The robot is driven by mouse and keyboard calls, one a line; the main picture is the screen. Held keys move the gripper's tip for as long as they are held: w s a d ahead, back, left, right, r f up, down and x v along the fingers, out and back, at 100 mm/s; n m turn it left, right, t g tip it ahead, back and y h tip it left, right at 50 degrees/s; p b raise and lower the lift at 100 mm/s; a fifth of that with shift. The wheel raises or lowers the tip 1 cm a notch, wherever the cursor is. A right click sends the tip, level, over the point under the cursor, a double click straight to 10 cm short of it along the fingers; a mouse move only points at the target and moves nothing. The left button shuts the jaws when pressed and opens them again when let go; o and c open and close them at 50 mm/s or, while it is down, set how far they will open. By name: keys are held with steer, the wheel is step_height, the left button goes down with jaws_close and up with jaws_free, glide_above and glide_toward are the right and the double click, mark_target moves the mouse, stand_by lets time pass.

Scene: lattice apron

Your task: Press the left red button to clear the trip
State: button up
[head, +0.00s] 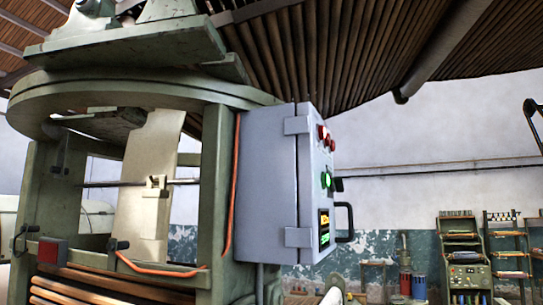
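A grey control box (267,185) is fixed to the side of a green machine frame, and I see its button face at a steep slant. Two red buttons sit near the top of that face: the left red button (324,132) and, close beside it, the right red button (332,145). A lit green button (326,180) is below them. A small display (324,229) with orange and green characters is lower down. My gripper is not in view. A small pale shape at the bottom edge, below the box, is too cut off to identify.
The green machine frame (217,190) fills the left. A black handle (346,222) sticks out from the box face. An orange cable (233,185) runs down beside the box. A green cabinet (463,262) and racks stand by the far wall. The space right of the box looks open.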

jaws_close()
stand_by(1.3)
